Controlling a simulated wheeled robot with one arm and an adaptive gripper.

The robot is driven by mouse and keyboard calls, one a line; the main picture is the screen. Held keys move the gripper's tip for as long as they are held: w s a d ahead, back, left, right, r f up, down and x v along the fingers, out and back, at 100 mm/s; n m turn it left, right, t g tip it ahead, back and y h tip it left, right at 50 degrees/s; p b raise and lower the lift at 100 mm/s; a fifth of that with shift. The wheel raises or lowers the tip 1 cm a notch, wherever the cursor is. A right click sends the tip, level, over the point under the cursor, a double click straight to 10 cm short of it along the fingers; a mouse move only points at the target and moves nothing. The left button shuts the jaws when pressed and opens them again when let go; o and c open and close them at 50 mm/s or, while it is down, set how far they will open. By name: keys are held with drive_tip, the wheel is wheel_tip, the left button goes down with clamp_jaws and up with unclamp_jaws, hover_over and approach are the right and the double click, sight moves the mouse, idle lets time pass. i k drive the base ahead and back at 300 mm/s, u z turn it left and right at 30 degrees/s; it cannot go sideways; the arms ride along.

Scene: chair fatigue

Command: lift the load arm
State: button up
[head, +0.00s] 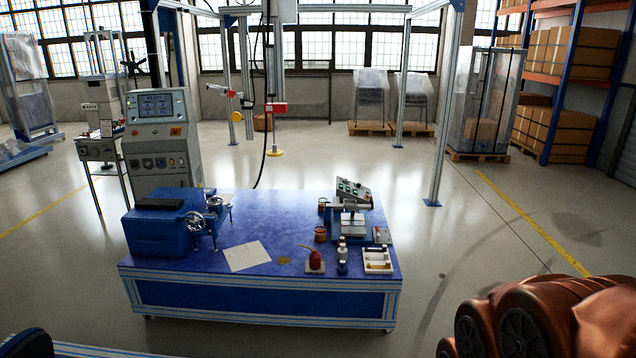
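No part is clearly recognisable as the load arm. Within the tall aluminium frame (446,100) behind the table, a vertical rod carries a red block (275,108) and ends in a round yellow pad (275,153) above the floor. To its left, a shorter horizontal unit with red and yellow parts (236,94) sticks out from a post. Both are small and far off. My gripper is not in view; copper-coloured rounded parts (540,318), which look like my own arm, fill the bottom right corner.
A blue-topped table (280,215) stands in front, bearing a blue vise-like machine (160,232), a paper sheet (247,256) and a small control panel (353,191). A control cabinet (158,140) stands behind left. Shelving with boxes (556,125) is at right. Floor right of the table is clear.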

sight(350, 203)
drive_tip(key=i, duration=3.2)
drive_tip(key=u, duration=0.3)
